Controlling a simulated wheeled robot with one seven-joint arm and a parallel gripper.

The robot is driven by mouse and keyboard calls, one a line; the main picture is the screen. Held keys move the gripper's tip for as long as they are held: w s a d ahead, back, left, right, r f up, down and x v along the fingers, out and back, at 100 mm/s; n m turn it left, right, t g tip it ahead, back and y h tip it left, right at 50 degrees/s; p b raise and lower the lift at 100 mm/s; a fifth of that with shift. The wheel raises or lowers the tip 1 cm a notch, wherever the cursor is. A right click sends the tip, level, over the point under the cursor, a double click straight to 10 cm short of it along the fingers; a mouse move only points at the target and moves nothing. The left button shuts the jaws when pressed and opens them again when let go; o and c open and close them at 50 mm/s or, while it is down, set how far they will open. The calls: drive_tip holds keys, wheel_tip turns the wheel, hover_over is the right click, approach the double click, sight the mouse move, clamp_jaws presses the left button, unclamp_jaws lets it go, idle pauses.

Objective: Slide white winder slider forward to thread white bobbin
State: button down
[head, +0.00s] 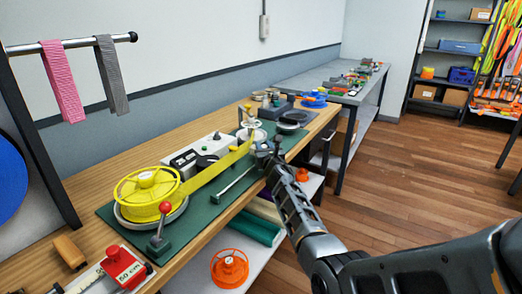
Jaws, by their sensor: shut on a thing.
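My gripper (264,149) is at the far end of a thin metal rail (236,184) on the green board. It is shut on what appears to be the white winder slider, which its fingers mostly hide. The white bobbin (251,134) sits just behind and left of my gripper, partly covered by a yellow strap (215,173). The strap runs from a large yellow reel (146,194) at the near left to beside my gripper. I cannot tell whether the strap is threaded into the bobbin.
A red-knobbed lever (164,210) stands near the yellow reel. A white control box (198,150) is behind the strap. A red block (124,266) and a wooden block (69,251) lie at the near left. An orange reel (229,267) is on the lower shelf. The floor at right is clear.

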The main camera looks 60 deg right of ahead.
drive_tip(key=shift+d+r, duration=0.3)
drive_tip(key=shift+r, duration=0.2)
drive_tip(key=c, duration=0.9)
unclamp_jaws()
drive_tip(key=shift+f, duration=0.2)
drive_tip(key=shift+a, duration=0.1)
drive_tip(key=shift+p+v, duration=1.45)
drive_tip(key=shift+v, duration=2.35)
